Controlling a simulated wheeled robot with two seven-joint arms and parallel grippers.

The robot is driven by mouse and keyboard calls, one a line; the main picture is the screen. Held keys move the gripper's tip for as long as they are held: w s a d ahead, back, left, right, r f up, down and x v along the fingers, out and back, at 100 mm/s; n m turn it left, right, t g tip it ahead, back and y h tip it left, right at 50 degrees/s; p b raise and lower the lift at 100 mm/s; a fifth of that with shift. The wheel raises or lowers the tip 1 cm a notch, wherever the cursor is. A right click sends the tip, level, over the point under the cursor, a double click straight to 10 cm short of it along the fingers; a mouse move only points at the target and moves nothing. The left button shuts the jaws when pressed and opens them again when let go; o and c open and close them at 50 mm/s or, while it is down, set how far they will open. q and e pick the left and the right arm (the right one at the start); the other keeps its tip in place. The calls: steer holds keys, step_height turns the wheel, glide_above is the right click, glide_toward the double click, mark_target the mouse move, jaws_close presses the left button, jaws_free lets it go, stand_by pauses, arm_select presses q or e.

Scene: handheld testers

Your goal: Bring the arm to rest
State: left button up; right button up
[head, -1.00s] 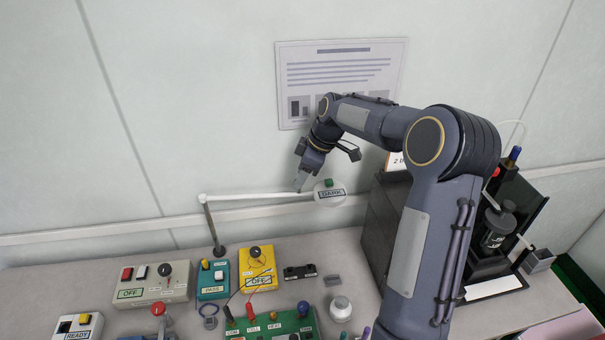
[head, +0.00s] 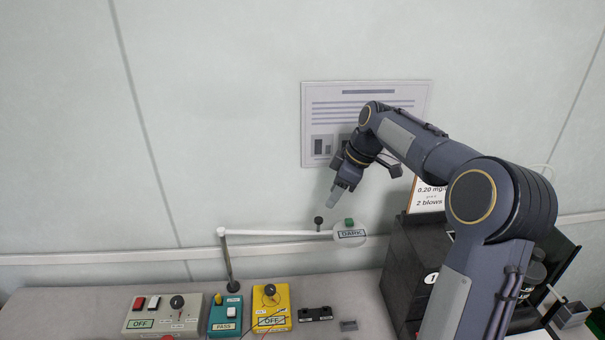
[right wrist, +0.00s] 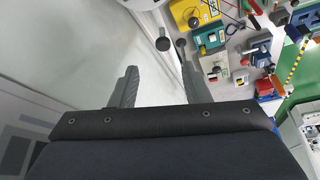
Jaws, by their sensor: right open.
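My right arm comes in from the lower right in the head view and bends over toward the wall. Its gripper (head: 336,203) hangs in the air in front of the wall poster, above the lamp head marked DARK (head: 350,234). In the right wrist view the two fingers of the gripper (right wrist: 160,85) stand apart, with nothing between them but the pale background. The lamp's white arm (head: 275,233) runs left from its head to an upright post. My left gripper does not show in the head view.
On the bench stand a grey tester marked OFF (head: 158,314), a teal tester marked PASS (head: 225,315) and a yellow tester (head: 271,306). A black cabinet (head: 408,262) stands right, beside my arm. The poster (head: 320,110) is on the wall. Open air lies left of the gripper.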

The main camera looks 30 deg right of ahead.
steer(key=s+a+r+m+t, duration=0.1)
steer(key=s+a+m, duration=0.2)
steer(key=s+a, duration=0.35)
steer(key=s+a+r+m, duration=0.2)
steer(key=s+a, duration=0.1)
steer(key=s, duration=0.6)
steer(key=s+a+f+m, duration=0.3)
steer(key=s+f, duration=0.1)
steer(key=s, duration=0.2)
steer(key=s+a+f+m+t, duration=0.1)
steer(key=s+a+f+m, duration=0.2)
steer(key=s, duration=0.4)
steer(key=shift+s+a+f, duration=0.25)
steer(key=shift+a+f, duration=0.35)
steer(key=shift+f, duration=0.1)
